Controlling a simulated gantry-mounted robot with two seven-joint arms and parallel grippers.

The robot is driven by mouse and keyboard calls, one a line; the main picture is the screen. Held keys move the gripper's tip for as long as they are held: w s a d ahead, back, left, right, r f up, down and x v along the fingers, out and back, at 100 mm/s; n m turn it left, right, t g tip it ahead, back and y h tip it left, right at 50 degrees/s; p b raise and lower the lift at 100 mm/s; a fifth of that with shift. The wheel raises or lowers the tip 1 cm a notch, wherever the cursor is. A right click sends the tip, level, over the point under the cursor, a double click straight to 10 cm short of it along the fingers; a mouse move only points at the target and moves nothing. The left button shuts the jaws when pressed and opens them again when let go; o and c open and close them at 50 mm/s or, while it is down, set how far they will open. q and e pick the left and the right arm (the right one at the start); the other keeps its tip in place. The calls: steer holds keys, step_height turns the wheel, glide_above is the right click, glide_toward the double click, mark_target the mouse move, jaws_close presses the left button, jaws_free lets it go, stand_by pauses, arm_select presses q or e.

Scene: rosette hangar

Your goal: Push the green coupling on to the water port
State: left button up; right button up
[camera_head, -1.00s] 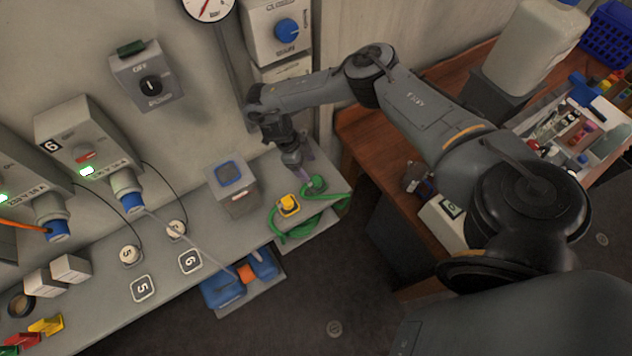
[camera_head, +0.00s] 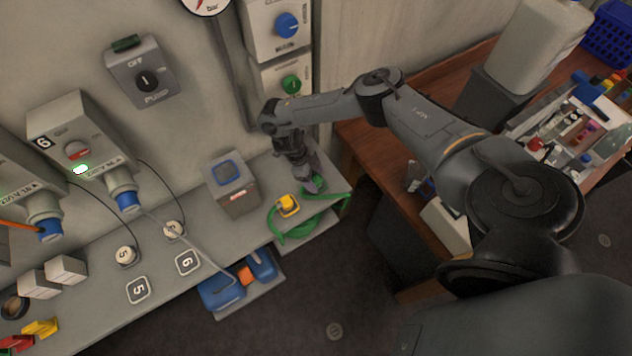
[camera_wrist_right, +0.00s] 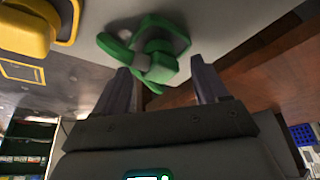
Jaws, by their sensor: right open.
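The green coupling (camera_head: 313,186) sits at the right end of the grey bench, with a green hose looped beside it. In the right wrist view the coupling (camera_wrist_right: 158,58) has a green handle-like part and stands just beyond and between my fingertips. My right gripper (camera_head: 311,184) is over the coupling, partly hiding it; its fingers (camera_wrist_right: 162,70) are apart with nothing clamped. A round green fitting (camera_head: 291,85) shows on the lower wall box, possibly the water port; I cannot tell for sure. My left gripper is not in view.
A yellow part (camera_head: 287,205) stands left of the coupling, close to it. A blue-and-orange item (camera_head: 246,276) lies at the bench front. A wooden bench (camera_head: 362,133) stands right, beyond a gap.

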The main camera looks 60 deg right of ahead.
steer(key=shift+x, duration=0.85)
steer(key=shift+c, duration=0.5)
steer(key=c, duration=1)
